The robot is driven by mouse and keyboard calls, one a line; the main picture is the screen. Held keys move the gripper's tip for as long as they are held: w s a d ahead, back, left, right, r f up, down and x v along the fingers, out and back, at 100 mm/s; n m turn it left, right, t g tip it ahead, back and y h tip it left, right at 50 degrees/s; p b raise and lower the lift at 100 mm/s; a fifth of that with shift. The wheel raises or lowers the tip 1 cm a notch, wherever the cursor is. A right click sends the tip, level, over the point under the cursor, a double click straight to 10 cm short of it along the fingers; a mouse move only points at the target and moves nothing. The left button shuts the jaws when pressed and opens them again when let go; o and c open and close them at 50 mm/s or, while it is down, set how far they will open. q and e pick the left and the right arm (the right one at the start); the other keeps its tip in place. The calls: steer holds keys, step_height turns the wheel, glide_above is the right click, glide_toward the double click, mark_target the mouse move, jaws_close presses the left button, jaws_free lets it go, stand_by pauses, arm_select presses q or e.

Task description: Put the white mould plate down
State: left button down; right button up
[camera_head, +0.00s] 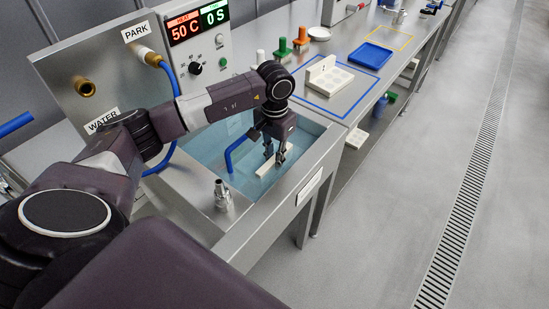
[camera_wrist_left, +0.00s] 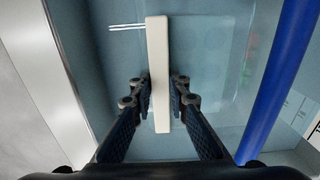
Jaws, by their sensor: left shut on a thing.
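The white mould plate (camera_head: 265,167) is inside the water basin (camera_head: 318,152), at the height of the water or just below its rim; I cannot tell exactly. My left gripper (camera_head: 275,153) reaches down into the basin and is shut on the plate. In the left wrist view the plate (camera_wrist_left: 158,50) shows edge-on as a narrow white bar between the fingers (camera_wrist_left: 158,92). Its broad faces are turned away from that view. My right gripper is not in view.
A blue hose (camera_head: 230,155) dips into the basin; in the wrist view a blue tube (camera_wrist_left: 283,80) runs along the right. A control box reads 50 C and 0 S (camera_head: 199,25). Beyond the basin are white blocks (camera_head: 328,80) in a blue outline and a blue tray (camera_head: 370,55).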

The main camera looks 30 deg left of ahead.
arm_select(q)
steer(key=shift+f, duration=0.2)
steer(key=c, duration=2)
jaws_free()
steer(key=shift+o, duration=0.8)
steer(key=shift+r+p, duration=0.55)
steer(key=shift+r, duration=0.45)
step_height(320, 180, up, 11)
steer(key=b, duration=0.2)
steer(key=shift+r, duration=0.15)
